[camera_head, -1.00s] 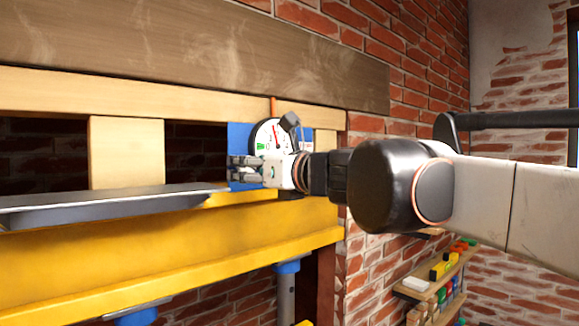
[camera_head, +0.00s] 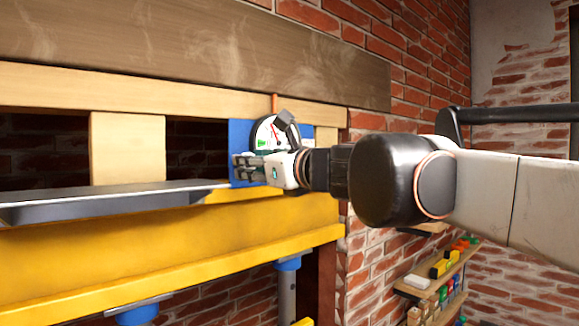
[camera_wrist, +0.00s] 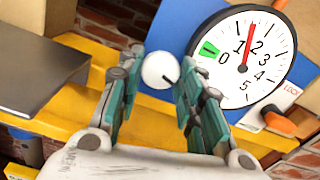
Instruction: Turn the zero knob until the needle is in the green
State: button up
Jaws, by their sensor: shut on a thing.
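The gauge (camera_wrist: 244,58) has a white round face with numbers. Its red needle (camera_wrist: 246,47) points between 1 and 2, and the green zone (camera_wrist: 209,50) lies near 0, to the left of the needle. The zero knob (camera_wrist: 160,70) is white and round with a dark mark, left of the gauge in the wrist view. My gripper (camera_wrist: 160,76) is shut on the knob, one finger on each side. In the head view my gripper (camera_head: 246,168) is in front of the blue panel (camera_head: 238,134), covering the knob and the lower part of the gauge.
An orange lever (camera_wrist: 281,123) sits below the gauge. A grey metal tray (camera_head: 110,203) lies left of my gripper, above a yellow beam (camera_head: 170,240). A wall shelf (camera_head: 440,272) with small items is at the lower right.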

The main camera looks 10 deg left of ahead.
jog(key=n+b, duration=0.1)
jog(key=n, duration=1.1)
jog(key=shift+n+b, duration=0.35)
jog(key=shift+n, duration=0.05)
dwell(0.3)
jog(key=o, duration=1.1)
jog(key=shift+c, duration=0.2)
jog(key=v, duration=1.2)
